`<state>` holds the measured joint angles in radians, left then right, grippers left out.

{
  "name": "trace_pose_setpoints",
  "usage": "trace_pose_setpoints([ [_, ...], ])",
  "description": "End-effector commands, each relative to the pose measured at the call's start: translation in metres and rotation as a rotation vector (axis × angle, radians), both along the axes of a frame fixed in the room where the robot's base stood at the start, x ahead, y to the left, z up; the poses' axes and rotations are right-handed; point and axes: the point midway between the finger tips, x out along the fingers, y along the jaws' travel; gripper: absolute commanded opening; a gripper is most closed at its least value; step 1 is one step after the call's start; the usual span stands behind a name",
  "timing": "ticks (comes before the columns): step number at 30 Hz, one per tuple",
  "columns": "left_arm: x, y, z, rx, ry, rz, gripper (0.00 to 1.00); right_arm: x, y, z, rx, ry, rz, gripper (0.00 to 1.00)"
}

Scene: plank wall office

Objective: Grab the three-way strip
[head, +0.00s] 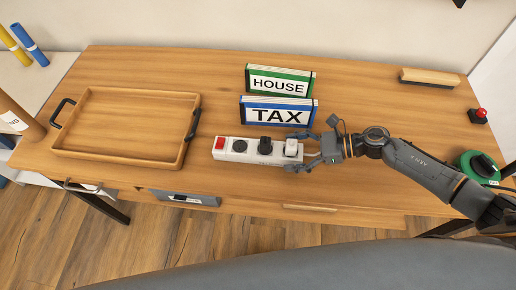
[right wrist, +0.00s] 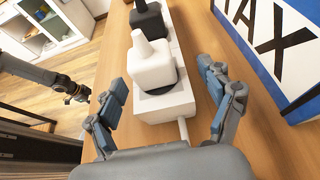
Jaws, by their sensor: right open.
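The three-way strip (head: 248,159) is a white bar lying on the wooden desk, below the TAX sign in the head view. It has a red switch at its left end, a dark empty socket, a black plug (head: 265,145) and a white plug (head: 291,148). My right gripper (head: 304,151) is open at the strip's right end. In the right wrist view its fingers (right wrist: 162,84) stand on either side of the strip's near end (right wrist: 166,109), with gaps visible. My left gripper (right wrist: 77,94) shows small at the left of that view, away from the strip; its jaws are unclear.
A blue TAX sign (head: 277,113) and a green HOUSE sign (head: 280,82) stand behind the strip. A wooden tray (head: 127,92) lies to the left. A brush (head: 429,77), a red button (head: 479,115) and a green reel (head: 477,166) are at the right.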

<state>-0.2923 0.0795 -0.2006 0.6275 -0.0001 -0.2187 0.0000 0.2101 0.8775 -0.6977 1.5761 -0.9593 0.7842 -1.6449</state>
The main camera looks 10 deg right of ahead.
Motion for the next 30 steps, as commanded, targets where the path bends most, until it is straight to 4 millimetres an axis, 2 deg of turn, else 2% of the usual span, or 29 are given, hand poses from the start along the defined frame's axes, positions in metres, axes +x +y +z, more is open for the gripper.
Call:
trace_pose_setpoints([
  [1, 0.005, -0.001, 0.011, -0.001, -0.008, 0.0, 0.4, 0.003, 0.01, 0.005, 0.004, -0.001, 0.001, 0.81],
  [3, 0.006, -0.001, 0.018, -0.001, -0.009, 0.0, 0.4, 0.005, 0.02, 0.002, 0.004, -0.001, 0.001, 0.81],
  [6, 0.002, 0.0, 0.02, -0.001, -0.003, 0.0, 0.4, 0.009, 0.031, -0.006, 0.003, 0.0, -0.001, 0.81],
  [16, -0.016, 0.001, 0.018, 0.002, 0.025, 0.0, 0.4, 0.011, 0.038, -0.013, 0.0, -0.001, 0.0, 0.81],
  [17, -0.016, 0.001, 0.018, 0.002, 0.025, 0.0, 0.4, 0.011, 0.038, -0.013, 0.0, -0.001, 0.0, 0.77],
  [25, -0.014, 0.001, 0.019, 0.003, 0.023, 0.0, 0.4, 0.01, 0.038, -0.012, 0.001, -0.001, 0.0, 0.22],
  [30, -0.012, 0.001, 0.019, 0.002, 0.018, 0.0, 0.4, 0.011, 0.038, -0.011, 0.003, -0.002, -0.001, 0.21],
])
